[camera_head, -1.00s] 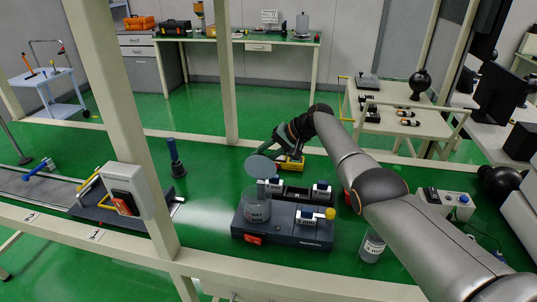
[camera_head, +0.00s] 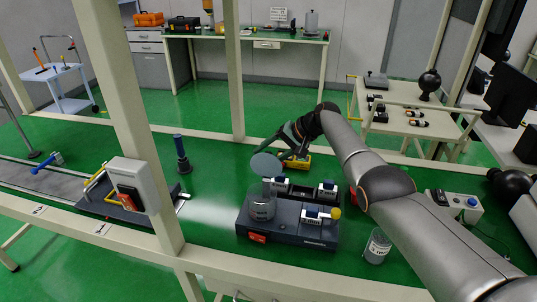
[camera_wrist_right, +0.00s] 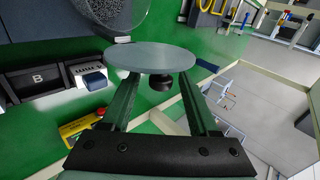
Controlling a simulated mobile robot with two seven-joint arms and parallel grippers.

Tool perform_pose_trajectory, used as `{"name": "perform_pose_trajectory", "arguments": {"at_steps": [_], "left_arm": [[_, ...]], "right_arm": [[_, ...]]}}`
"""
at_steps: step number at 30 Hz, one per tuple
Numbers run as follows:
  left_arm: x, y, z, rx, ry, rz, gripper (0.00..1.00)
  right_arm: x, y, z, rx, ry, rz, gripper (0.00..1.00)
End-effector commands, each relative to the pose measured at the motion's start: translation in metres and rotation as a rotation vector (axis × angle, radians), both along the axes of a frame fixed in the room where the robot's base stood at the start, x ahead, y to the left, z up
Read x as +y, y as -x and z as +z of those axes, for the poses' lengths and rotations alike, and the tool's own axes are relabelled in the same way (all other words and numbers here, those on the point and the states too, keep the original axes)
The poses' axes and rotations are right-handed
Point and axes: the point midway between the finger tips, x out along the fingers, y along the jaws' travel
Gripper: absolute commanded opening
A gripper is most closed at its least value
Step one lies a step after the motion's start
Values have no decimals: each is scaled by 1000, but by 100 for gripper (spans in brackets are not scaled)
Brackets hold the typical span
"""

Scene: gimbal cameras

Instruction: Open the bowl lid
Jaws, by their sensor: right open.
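The bowl is a clear round container (camera_head: 262,207) on the left part of a dark grey base (camera_head: 285,234). Its lid, a round grey disc (camera_head: 265,164), is tilted up above the bowl's back rim; whether it touches the rim is unclear. My right gripper (camera_head: 273,146) is behind the lid. In the right wrist view, the lid (camera_wrist_right: 150,56) lies across the tips of my right gripper (camera_wrist_right: 160,95). The jaws are open, with the lid's black knob (camera_wrist_right: 162,83) between the fingers, apart from both. The bowl (camera_wrist_right: 112,15) shows at the top there. My left gripper is not in view.
Blue-topped blocks (camera_head: 327,189) sit on the base beside the bowl. A labelled clear jar (camera_head: 377,246) stands to the right, below my arm. A yellow box (camera_head: 297,162) lies behind. A frame post (camera_head: 128,120) rises at the left. Green tabletop is free left of the base.

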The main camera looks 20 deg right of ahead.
Motion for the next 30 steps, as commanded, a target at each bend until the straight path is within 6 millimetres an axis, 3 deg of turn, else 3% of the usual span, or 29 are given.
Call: {"name": "perform_pose_trajectory", "arguments": {"at_steps": [14,30], "left_arm": [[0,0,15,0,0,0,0],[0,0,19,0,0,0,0]], "right_arm": [[-11,7,16,-3,1,-1,61],[-60,46,74,-4,1,-2,61]]}}
